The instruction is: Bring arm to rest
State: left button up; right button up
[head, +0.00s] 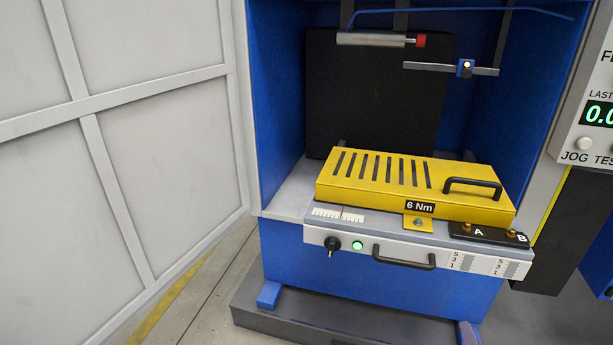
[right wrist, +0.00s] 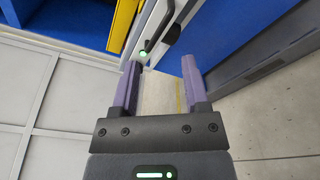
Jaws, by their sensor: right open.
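My right gripper (right wrist: 160,72) shows in the right wrist view, with its two purple fingers apart and nothing between them. Beyond its fingertips is the pale front of the fixture tray (right wrist: 165,12), with a dark handle (right wrist: 154,32) and a lit green button (right wrist: 143,54). The fingers look apart from the tray, though the exact gap is hard to tell. I cannot make out either gripper in the head view. There the tray front (head: 320,238) carries a closed yellow cover (head: 370,185) marked 6 Nm. My left gripper is not in view.
A blue cabinet (head: 275,120) surrounds the tray. Above the cover are a grey cylinder with a red end (head: 370,39) and a small bracket (head: 465,69). A light panelled wall (head: 150,130) stands at left. A display panel (head: 590,130) stands at right. Floor (right wrist: 265,135) shows below the gripper.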

jog(key=s+d+f+m+g+h, duration=0.1)
jog(key=s+d+f+m+g, duration=0.35)
jog(key=f, duration=0.45)
jog(key=s+d+f+m+g+h, duration=0.1)
jog(key=s+d+f+m+g, duration=0.25)
jog(key=s+d+f, duration=0.4)
jog(key=s+d+f+m+g, duration=0.3)
jog(key=s, duration=0.5)
jog(key=s+d+f+m+g+h, duration=0.1)
jog(key=s+d+f+m+g, duration=0.2)
jog(key=s, duration=0.5)
jog(key=s+d+f+m+g, duration=0.2)
jog(key=s+f+m+g, duration=0.15)
jog(key=s, duration=0.45)
jog(key=s+a+f+m+y, duration=0.1)
jog(key=a+f, duration=0.3)
jog(key=a, duration=0.8)
jog(key=s+a+f+m+y, duration=0.2)
jog(key=a+f+y, duration=0.2)
jog(key=a, duration=0.9)
jog(key=shift+a, duration=0.25)
